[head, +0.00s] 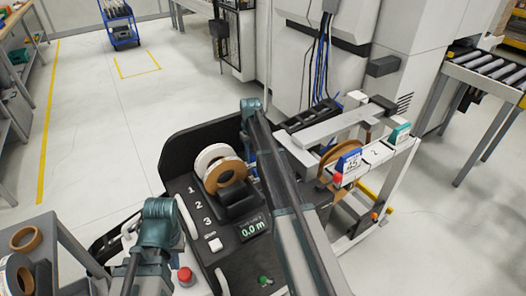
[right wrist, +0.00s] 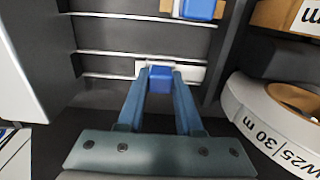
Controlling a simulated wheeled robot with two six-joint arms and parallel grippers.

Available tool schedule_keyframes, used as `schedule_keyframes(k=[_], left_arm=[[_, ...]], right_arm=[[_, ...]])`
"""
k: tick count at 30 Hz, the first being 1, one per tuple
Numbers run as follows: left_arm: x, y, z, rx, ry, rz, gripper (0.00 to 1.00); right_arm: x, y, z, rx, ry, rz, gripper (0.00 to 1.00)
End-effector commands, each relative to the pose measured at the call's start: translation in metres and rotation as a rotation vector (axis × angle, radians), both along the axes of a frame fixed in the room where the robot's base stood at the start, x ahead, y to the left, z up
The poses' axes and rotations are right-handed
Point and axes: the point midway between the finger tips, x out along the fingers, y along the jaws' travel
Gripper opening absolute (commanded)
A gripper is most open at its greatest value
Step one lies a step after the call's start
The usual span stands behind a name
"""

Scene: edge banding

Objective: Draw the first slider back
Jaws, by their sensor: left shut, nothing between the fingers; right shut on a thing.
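In the right wrist view, my right gripper (right wrist: 160,78) is shut on a small blue slider knob (right wrist: 161,73). The knob sits on a pale cross-piece (right wrist: 188,72) in a dark panel with thin metal rails (right wrist: 110,50). Another blue knob (right wrist: 198,8) on a tan piece shows at the top edge. In the head view my right arm (head: 285,190) reaches over the dark machine, and its fingers are hidden. My left arm's teal joint (head: 160,215) is at the lower left, but its fingers do not show.
A white roll (right wrist: 250,105) marked W25, 30 m lies right of the gripper. The head view shows a white roll (head: 208,155) and a tan roll (head: 232,170), a numbered panel, a 0.0 m display (head: 252,228), a red button (head: 185,275) and a white frame (head: 385,165).

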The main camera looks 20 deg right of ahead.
Motion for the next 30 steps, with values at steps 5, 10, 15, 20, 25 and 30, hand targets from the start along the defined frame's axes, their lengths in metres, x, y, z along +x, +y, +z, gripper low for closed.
schedule_keyframes(k=[5,10,15,20,25,30], left_arm=[[0.0,0.0,0.0,0.0,0.0,0.0,0.0],[0.0,0.0,0.0,0.0,0.0,0.0,0.0],[0.0,0.0,0.0,0.0,0.0,0.0,0.0],[0.0,0.0,0.0,0.0,0.0,0.0,0.0],[0.0,0.0,0.0,0.0,0.0,0.0,0.0],[0.0,0.0,0.0,0.0,0.0,0.0,0.0]], right_arm=[[-0.004,0.027,0.0,0.0,0.0,0.002,0.0],[-0.005,0.032,0.0,0.002,0.0,0.001,0.0],[-0.005,0.032,0.0,0.004,0.001,0.002,0.0],[-0.005,0.032,0.0,0.004,0.002,0.002,0.6],[-0.005,0.032,0.0,0.004,0.001,0.002,0.65],[-0.005,0.032,0.0,0.004,0.002,0.002,0.65]])
